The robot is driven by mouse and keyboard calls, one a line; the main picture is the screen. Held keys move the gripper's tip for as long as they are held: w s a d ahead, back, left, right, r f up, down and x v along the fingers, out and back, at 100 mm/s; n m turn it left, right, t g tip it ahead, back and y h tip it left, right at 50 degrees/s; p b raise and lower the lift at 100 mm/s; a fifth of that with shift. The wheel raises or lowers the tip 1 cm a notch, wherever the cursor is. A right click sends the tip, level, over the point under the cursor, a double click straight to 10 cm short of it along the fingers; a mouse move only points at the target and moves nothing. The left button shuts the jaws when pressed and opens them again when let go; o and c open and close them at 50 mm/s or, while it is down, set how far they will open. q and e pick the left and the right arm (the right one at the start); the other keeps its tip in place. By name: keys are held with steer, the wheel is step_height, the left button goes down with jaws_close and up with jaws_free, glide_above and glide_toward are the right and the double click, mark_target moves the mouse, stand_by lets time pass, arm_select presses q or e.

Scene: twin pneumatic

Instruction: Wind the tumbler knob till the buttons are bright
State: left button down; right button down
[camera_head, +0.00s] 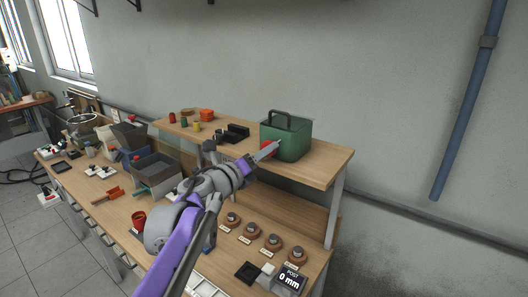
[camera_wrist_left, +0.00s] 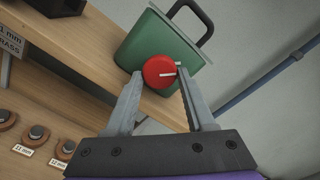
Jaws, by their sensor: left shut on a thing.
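A red round knob (camera_wrist_left: 158,71) with a white pointer line sits on the front of a green box (camera_head: 286,137) with a dark handle. The green box also shows in the wrist view (camera_wrist_left: 150,45). My left gripper (camera_head: 266,149) reaches over the shelf to the box front. In the wrist view its two grey fingers (camera_wrist_left: 160,78) lie on either side of the knob and are shut on it. The pointer line lies nearly level, towards the right finger. I cannot make out any lit buttons. My right gripper is not in view.
The box stands on a raised wooden shelf (camera_head: 325,168) against a grey wall. Small coloured items and a black block (camera_head: 236,133) lie to its left. Below, several round pieces on brown bases (camera_head: 273,243) and a "POST 0 mm" display (camera_head: 290,280) stand on the bench.

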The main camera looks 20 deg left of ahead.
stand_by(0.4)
arm_select(q)
steer(key=shift+c, duration=1.3)
jaws_free()
steer(key=b+v, duration=0.1)
steer(key=v, duration=1)
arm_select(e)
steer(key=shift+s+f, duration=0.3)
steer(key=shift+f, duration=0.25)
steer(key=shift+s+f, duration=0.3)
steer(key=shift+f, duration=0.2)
arm_select(q)
steer(key=shift+d, duration=0.1)
